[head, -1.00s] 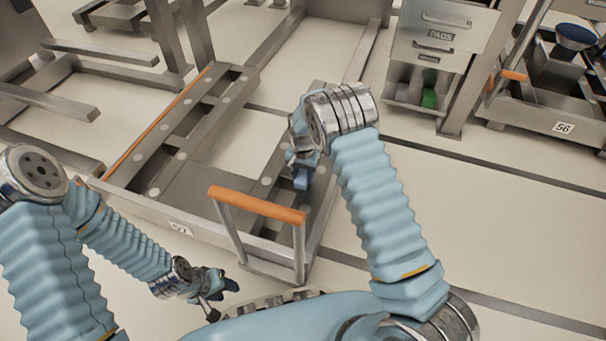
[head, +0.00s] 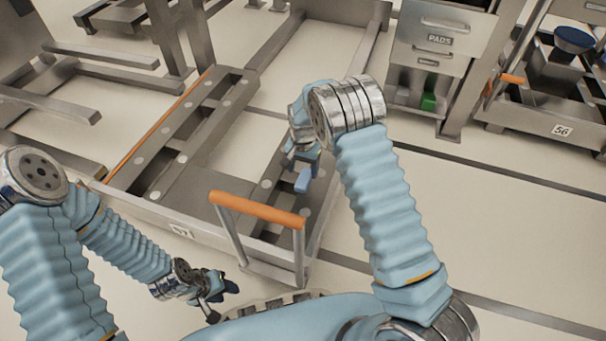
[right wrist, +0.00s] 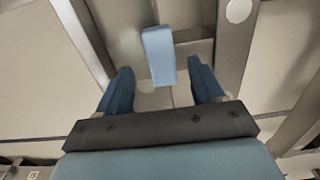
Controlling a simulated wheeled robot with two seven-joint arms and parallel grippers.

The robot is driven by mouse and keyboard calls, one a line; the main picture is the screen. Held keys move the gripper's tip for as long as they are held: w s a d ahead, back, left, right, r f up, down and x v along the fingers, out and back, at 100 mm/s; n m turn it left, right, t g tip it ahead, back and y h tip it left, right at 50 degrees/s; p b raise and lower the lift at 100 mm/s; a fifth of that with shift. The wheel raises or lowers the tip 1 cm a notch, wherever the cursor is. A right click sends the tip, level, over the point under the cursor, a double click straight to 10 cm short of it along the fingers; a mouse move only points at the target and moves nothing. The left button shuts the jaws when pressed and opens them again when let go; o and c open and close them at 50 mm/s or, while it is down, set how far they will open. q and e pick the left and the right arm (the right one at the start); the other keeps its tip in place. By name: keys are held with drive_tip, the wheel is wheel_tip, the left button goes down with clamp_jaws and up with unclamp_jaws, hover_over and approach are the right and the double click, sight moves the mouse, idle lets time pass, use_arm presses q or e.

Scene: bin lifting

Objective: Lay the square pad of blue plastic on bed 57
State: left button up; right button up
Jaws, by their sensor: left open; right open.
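Bed 57 is a low grey metal frame (head: 140,212) with an orange handle bar, left of centre in the head view. Its number plate (head: 181,231) is on the front edge. The blue pad (head: 303,182) shows as a small light-blue block at the bed's right side, just below my right gripper (head: 306,164). In the right wrist view the pad (right wrist: 158,56) is beyond the open fingers (right wrist: 160,82), with clear gaps on both sides. Whether its underside rests fully on the bed is hard to tell. My left gripper (head: 228,287) is open and empty, low in front of the bed.
The orange handle (head: 257,209) stands up at the bed's front right, close to my right gripper. A cabinet marked PADS (head: 440,40) stands at the back, with a green item (head: 428,102) in its lower bay. Bed 56 (head: 520,128) is at right. Floor between is clear.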

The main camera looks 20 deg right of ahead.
sight(303, 180)
wheel_tip(303, 180, up, 7)
drive_tip(key=p, duration=0.1)
drive_tip(key=shift+r, duration=0.2)
idle(1.2)
